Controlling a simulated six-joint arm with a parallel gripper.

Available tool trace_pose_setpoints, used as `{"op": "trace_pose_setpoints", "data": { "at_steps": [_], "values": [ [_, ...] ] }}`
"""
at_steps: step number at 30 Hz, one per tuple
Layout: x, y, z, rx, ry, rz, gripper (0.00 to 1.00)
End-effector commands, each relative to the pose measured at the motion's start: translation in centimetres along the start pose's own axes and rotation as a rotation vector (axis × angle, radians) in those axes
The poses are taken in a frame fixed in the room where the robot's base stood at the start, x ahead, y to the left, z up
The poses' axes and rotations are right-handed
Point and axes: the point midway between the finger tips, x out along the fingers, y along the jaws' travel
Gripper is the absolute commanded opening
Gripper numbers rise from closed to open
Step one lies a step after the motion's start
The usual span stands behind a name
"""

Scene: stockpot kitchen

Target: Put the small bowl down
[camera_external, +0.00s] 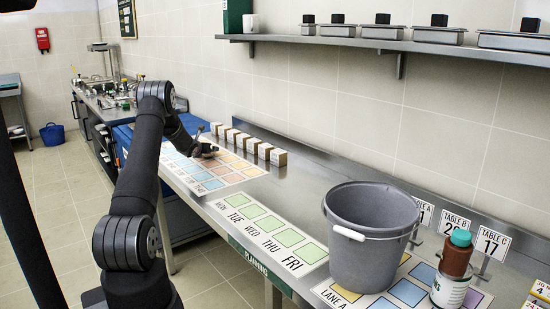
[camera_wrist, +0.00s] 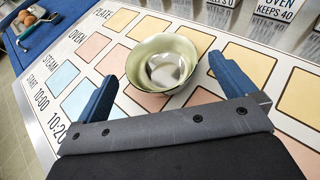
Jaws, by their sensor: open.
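The small bowl (camera_wrist: 163,62) is pale cream-green with a shiny inside and is upright on the printed planning mat (camera_wrist: 60,133). It covers parts of the pink OVEN squares and the yellow PLATE squares. My gripper (camera_wrist: 160,78) is open, with one blue finger to the left of the bowl and one to the right. The bowl lies between and just beyond the fingertips, with gaps showing at both sides. In the external view my gripper (camera_external: 204,141) is low over the far mat, and the bowl is mostly hidden or too small to make out.
Several small brown-and-white boxes (camera_external: 247,144) line the mat's wall side. A grey bucket (camera_external: 368,240) and a brown bottle with a green cap (camera_external: 455,256) stand at the near end. A tray with eggs (camera_wrist: 30,22) is at the wrist view's upper left. A shelf (camera_external: 400,45) runs above.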

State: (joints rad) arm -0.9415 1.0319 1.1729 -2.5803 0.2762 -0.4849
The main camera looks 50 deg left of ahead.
Motion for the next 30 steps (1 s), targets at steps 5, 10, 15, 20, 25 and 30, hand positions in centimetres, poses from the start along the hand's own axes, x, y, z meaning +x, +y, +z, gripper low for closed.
{"op": "trace_pose_setpoints", "data": {
  "at_steps": [5, 10, 15, 20, 25, 30],
  "values": [
    [-3.4, 0.1, 0.1, 0.000, 0.000, 0.001, 1.00],
    [-5.8, 0.1, 0.0, 0.000, 0.000, 0.001, 1.00],
    [-7.0, 0.0, 0.0, 0.000, 0.000, 0.001, 1.00],
    [-7.2, 0.0, 0.0, 0.000, -0.001, 0.001, 1.00],
    [-7.2, 0.0, 0.0, 0.000, -0.001, 0.001, 1.00],
    [-7.2, 0.0, 0.0, 0.000, -0.001, 0.001, 1.00]
  ]
}}
